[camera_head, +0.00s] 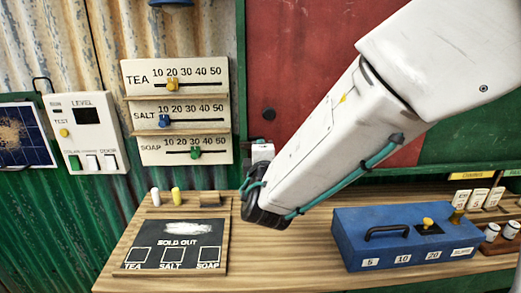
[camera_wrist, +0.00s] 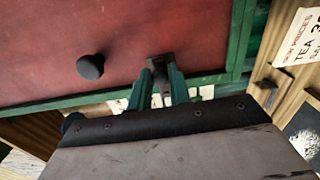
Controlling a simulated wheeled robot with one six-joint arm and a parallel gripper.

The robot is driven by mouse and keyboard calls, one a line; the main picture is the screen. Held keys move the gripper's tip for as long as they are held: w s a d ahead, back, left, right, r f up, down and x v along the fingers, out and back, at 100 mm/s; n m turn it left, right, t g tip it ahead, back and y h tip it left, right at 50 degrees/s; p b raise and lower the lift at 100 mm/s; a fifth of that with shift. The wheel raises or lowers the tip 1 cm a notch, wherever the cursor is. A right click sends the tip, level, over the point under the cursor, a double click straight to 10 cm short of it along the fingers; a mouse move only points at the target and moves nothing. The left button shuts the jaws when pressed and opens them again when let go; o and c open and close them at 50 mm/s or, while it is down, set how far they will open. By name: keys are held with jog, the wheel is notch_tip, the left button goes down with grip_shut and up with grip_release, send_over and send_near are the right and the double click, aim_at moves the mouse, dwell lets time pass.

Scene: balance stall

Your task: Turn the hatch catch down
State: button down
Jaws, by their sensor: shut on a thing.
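The red hatch (camera_wrist: 40,45) fills the upper left of the wrist view, with a green frame along its edge. The dark hatch catch (camera_wrist: 159,67) is at the hatch's edge, beside a round dark knob (camera_wrist: 90,66). My gripper (camera_wrist: 160,80) is shut on the catch, its two teal fingers on either side of it. The fingers hide part of the catch, so I cannot tell which way it points. In the head view my gripper (camera_head: 252,187) is in front of the hatch's lower left corner and hides the catch. The hatch (camera_head: 310,50) shows behind my arm.
The wooden counter (camera_head: 300,232) lies below my gripper. A blue cash box (camera_head: 345,238) stands to the right, and a slate reading sold out (camera_head: 150,240) lies to the left. A slider price board (camera_head: 135,95) and a level panel (camera_head: 83,130) hang on the left wall.

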jog(key=shift+f+m, duration=0.15)
jog(key=shift+m, duration=0.15)
jog(key=c, duration=1.3)
grip_release()
jog(key=s, duration=0.8)
jog(key=shift+a, duration=0.15)
jog(key=shift+w, duration=0.1)
